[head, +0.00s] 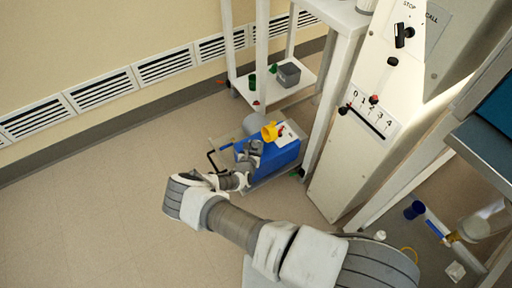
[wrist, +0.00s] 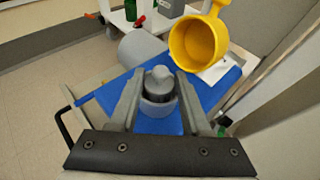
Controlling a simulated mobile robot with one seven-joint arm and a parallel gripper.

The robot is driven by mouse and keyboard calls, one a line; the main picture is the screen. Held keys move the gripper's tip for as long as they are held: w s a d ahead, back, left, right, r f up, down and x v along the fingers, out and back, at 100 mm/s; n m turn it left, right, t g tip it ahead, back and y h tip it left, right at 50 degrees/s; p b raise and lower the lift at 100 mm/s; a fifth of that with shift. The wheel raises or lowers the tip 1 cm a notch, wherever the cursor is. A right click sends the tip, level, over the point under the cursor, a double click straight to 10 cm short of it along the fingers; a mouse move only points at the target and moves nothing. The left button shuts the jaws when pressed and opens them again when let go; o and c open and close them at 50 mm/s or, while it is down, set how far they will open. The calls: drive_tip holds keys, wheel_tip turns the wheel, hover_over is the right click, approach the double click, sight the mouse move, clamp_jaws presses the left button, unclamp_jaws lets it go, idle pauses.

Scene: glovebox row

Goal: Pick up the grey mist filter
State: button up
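The grey mist filter (wrist: 159,80), a small upright piece with a rounded top, a dark band and a wider grey base, stands over the blue top (wrist: 215,92) of a low cart. In the wrist view my gripper (wrist: 160,76) is open, with one finger on each side of the filter. Whether either finger touches it I cannot tell. In the head view my gripper (head: 250,148) reaches down over the blue cart top (head: 282,158), and the filter is not clearly visible there behind it.
A yellow cup (wrist: 198,42) stands close on the right, also seen in the head view (head: 270,131). A larger grey cylinder (wrist: 141,47) lies behind. A white shelf (head: 297,86) holds green items and a grey box (head: 289,75). A white panel (head: 350,130) stands right; floor at left is clear.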

clamp_jaws()
